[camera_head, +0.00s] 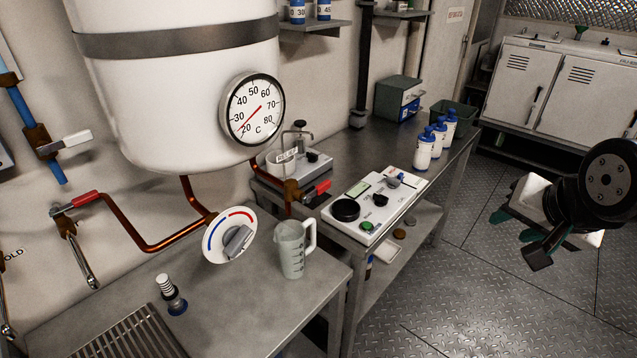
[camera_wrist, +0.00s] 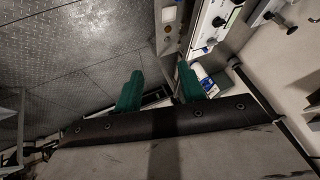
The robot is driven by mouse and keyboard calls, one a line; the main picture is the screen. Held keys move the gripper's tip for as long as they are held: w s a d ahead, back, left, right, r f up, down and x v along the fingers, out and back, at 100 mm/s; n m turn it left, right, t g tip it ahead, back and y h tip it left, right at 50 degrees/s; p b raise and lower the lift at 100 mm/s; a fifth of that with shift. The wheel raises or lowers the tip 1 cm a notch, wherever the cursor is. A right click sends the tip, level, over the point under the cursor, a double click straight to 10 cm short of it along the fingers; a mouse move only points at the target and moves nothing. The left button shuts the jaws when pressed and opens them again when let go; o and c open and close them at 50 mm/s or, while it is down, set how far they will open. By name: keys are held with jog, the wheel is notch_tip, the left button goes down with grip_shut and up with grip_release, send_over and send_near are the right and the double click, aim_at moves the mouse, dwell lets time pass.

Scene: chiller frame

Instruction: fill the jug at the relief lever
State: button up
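A translucent grey jug (camera_head: 291,254) with a handle on its right and dark marks stands upright on the steel bench. It is just right of a dial with blue and red arcs (camera_head: 230,236). A red-handled lever (camera_head: 318,190) on a brass valve sits above and beside the jug, under the white tank (camera_head: 180,110). My gripper (camera_head: 515,226) is over the floor at the right, far from the jug. In the wrist view its teal fingers (camera_wrist: 158,82) are apart and empty.
A round gauge (camera_head: 253,108) is on the tank. A control panel (camera_head: 374,203) and several blue-capped bottles (camera_head: 424,150) stand on the right bench. The floor (camera_head: 440,290) is clear.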

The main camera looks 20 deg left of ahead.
jog(key=w+a+f+m+t+y, duration=0.1)
jog(key=w+a+f+t+y, duration=0.1)
jog(key=w+a, duration=0.35)
jog(key=w+a+f+m+t+y, duration=0.1)
jog(key=w+a+f+t+y, duration=0.1)
jog(key=a, duration=0.7)
jog(key=m+t+y, duration=0.2)
jog(key=m+y, duration=0.2)
jog(key=y, duration=0.3)
send_near(325, 189)
jog(key=x, duration=0.4)
jog(key=shift+w+a, duration=0.2)
jog(key=shift+w, duration=0.15)
jog(key=shift+a, duration=0.25)
jog(key=x, duration=0.7)
jog(key=shift+w+a, duration=0.1)
jog(key=shift+w, duration=0.1)
grip_shut()
